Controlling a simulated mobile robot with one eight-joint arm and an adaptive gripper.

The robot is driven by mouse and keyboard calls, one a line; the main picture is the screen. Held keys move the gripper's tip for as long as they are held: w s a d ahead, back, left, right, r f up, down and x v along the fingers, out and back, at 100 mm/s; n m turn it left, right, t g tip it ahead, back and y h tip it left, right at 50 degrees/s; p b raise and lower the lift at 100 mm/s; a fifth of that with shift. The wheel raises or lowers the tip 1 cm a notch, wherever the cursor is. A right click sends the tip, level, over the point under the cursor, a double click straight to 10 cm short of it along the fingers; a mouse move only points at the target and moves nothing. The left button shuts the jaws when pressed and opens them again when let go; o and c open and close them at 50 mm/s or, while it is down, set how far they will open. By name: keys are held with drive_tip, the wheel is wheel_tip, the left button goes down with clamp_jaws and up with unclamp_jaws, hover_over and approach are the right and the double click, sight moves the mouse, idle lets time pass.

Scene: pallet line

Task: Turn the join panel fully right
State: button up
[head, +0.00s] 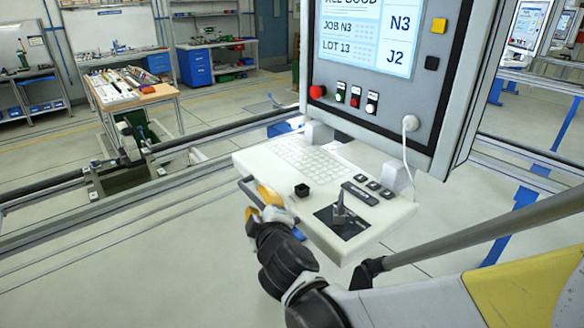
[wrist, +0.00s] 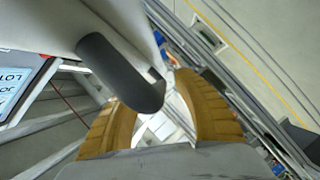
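The join panel is a grey console with a lit screen (head: 368,30) and a white keyboard tray (head: 290,160) below it. A dark bar handle (head: 246,186) runs along the tray's left end. In the wrist view the thick dark handle (wrist: 115,70) reaches down to the gap between the orange fingers. My gripper (head: 266,196) is at this handle, on the tray's left front side. Its fingers (wrist: 165,115) stand apart, one on each side of the handle's end. I cannot tell whether they touch it.
The tray carries a joystick (head: 341,215) and a black knob (head: 302,190). Red, green and black buttons (head: 342,95) sit under the screen. Rails (head: 130,200) run along the floor behind. A workbench (head: 130,92) stands at the back left. Floor to the left front is clear.

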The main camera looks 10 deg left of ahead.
drive_tip(key=v, duration=1.1)
drive_tip(key=shift+s, duration=0.3)
drive_tip(key=shift+d, duration=0.1)
